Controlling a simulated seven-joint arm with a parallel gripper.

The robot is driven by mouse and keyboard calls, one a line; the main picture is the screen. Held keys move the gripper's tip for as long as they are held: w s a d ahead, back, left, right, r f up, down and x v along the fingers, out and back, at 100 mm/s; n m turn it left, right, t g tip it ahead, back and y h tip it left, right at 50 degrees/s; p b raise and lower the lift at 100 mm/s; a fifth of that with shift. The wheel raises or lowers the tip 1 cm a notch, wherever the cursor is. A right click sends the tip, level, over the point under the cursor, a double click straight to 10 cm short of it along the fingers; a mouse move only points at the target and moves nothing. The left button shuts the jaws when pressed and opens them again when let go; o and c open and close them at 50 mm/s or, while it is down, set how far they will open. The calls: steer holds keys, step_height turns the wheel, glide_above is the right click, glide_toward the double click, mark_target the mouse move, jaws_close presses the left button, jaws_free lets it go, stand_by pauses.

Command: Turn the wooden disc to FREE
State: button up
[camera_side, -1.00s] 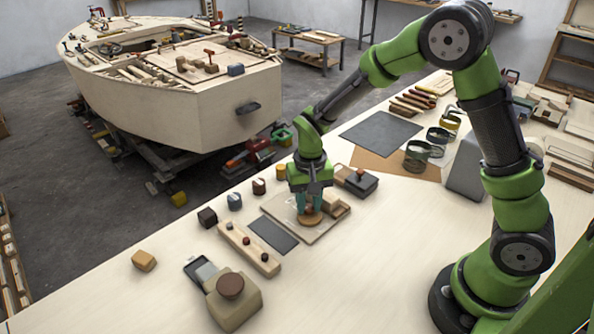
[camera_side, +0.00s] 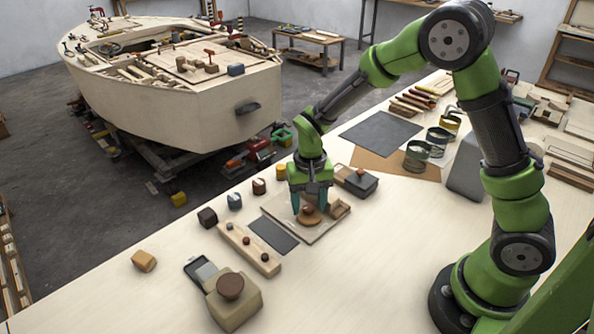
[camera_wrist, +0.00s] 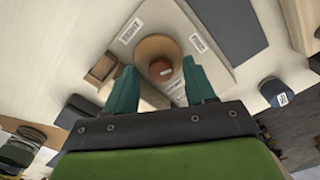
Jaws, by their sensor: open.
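The wooden disc (camera_side: 309,216) lies on a pale board (camera_side: 325,232) under my gripper, with a reddish-brown knob at its middle. It also shows in the wrist view (camera_wrist: 158,48), between and just beyond my fingertips. My gripper (camera_side: 310,203) is open, its two teal fingers on either side of the knob with nothing held. The wrist view shows white printed labels (camera_wrist: 130,31) on the board around the disc. The label words are too small to read, so I cannot tell which one the disc points at.
A small wooden block (camera_side: 340,209) stands on the board right of the disc. A dark grey mat (camera_side: 273,235) and a wooden strip with knobs (camera_side: 250,248) lie to the left. A dark box with a knob (camera_side: 357,181) stands behind.

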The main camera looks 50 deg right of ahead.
mark_target(308, 207)
step_height(308, 207, up, 17)
stand_by(0.4)
steer(key=s+r+n+t+y, duration=0.1)
steer(key=s+r+t, duration=0.1)
steer(key=s, duration=0.6)
steer(key=s+r+n+t+y, duration=0.1)
steer(key=s+r+t, duration=0.1)
steer(key=s+t, duration=0.3)
steer(key=s, duration=0.2)
steer(key=shift+s+d+r+n, duration=0.25)
steer(key=shift+s+n, duration=0.15)
